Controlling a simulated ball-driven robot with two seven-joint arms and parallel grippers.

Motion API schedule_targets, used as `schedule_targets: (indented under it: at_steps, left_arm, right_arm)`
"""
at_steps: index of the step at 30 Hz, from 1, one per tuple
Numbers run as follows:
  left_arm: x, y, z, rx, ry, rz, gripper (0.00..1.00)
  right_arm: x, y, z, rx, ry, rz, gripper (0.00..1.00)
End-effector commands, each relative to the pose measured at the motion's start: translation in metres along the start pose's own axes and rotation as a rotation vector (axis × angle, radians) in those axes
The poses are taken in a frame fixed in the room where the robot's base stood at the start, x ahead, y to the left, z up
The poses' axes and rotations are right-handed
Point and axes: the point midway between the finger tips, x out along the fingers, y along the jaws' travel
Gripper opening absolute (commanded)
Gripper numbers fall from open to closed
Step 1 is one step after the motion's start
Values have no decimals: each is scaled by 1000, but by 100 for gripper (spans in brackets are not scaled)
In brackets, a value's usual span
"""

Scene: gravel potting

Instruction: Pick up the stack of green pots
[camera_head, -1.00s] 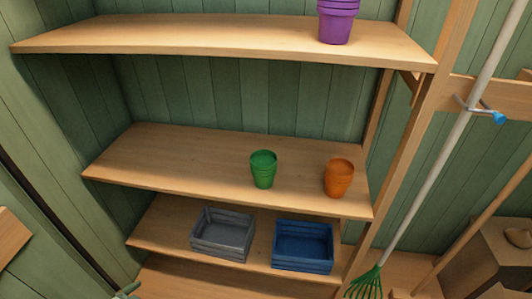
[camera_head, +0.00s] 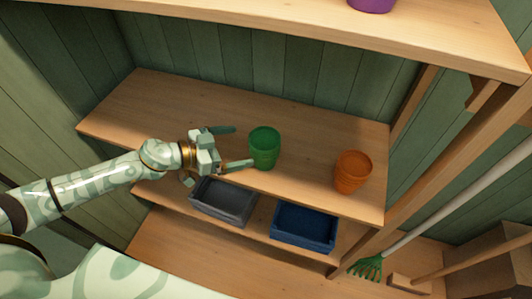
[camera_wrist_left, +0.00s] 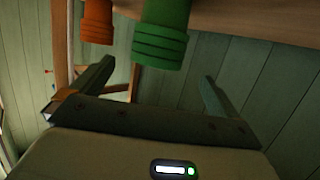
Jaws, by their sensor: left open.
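The stack of green pots (camera_head: 264,148) stands upright on the middle shelf, left of the orange pots. My left gripper (camera_head: 243,146) is open just left of the green stack, its two fingers pointing toward it. In the left wrist view the green stack (camera_wrist_left: 161,38) shows ahead of and between the spread fingers of my left gripper (camera_wrist_left: 158,75). I see no finger closed on the stack. My right gripper is not in view.
A stack of orange pots (camera_head: 352,172) stands to the right on the same shelf (camera_head: 150,100). A grey crate (camera_head: 224,202) and a blue crate (camera_head: 303,225) sit on the shelf below. A purple pot (camera_head: 371,4) is on the upper shelf.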

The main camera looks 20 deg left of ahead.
Motion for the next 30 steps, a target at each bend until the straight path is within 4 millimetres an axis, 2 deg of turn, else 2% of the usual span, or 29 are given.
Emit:
schedule_targets:
  at_steps: [1, 3, 10, 18, 26, 27, 30]
  left_arm:
    - [12, 0, -1, 3, 3, 0, 100]
    - [24, 0, 0, 1, 2, 0, 100]
    - [43, 0, -1, 1, 1, -1, 100]
    - [84, 3, -3, 0, 1, -1, 100]
    - [89, 3, -4, -1, 0, -1, 100]
    - [88, 3, -4, -1, 0, -1, 97]
    - [88, 3, -4, -1, 0, -1, 69]
  right_arm:
    - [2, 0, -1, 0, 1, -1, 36]
    - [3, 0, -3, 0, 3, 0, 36]
    - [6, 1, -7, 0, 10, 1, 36]
    - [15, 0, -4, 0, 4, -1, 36]
    - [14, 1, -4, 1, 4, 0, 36]
    - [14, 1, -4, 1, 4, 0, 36]
    - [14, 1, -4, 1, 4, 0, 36]
